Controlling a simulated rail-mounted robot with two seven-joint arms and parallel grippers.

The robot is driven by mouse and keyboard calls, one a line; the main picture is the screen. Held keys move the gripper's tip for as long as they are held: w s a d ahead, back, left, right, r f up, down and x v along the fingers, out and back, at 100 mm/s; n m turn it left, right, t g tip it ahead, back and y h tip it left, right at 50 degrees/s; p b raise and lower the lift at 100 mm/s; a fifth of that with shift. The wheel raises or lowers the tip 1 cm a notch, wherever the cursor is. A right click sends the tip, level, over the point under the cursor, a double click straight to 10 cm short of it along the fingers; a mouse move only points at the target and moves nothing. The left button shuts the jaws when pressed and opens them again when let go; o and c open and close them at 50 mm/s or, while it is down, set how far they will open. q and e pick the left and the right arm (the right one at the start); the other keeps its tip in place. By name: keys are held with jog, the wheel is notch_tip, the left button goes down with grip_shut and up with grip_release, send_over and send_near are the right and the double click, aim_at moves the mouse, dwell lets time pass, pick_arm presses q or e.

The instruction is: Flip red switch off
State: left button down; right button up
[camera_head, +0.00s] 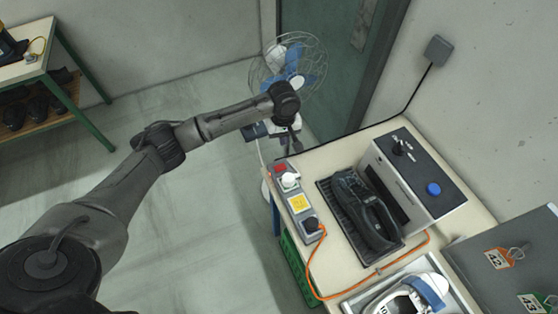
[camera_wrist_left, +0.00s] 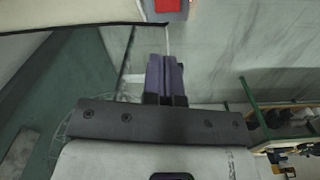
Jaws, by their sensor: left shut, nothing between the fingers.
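The red switch (camera_head: 280,168) sits at the far end of a grey power strip (camera_head: 305,219) on the table's left edge. It also shows, cut off, at the top of the left wrist view (camera_wrist_left: 168,5). Its on or off position is too small to tell. My left gripper (camera_head: 296,146) points down just beyond the strip's far end, near the red switch and apart from it. In the left wrist view its fingers (camera_wrist_left: 166,62) are together with nothing between them. My right gripper is not in view.
A white plug (camera_head: 290,181) stands in the strip beside the switch. An orange cable (camera_head: 314,270) runs from its near end. A fan (camera_head: 290,65) stands behind my gripper. A dark shoe (camera_head: 362,212) and a control box (camera_head: 415,175) are to the right.

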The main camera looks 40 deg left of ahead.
aim_at(282, 165)
pick_arm(q)
jog(key=shift+n, duration=1.4)
notch_tip(282, 165, down, 12)
jog(key=shift+f+b, duration=0.1)
jog(key=shift+b, duration=0.6)
jog(key=shift+f, duration=0.85)
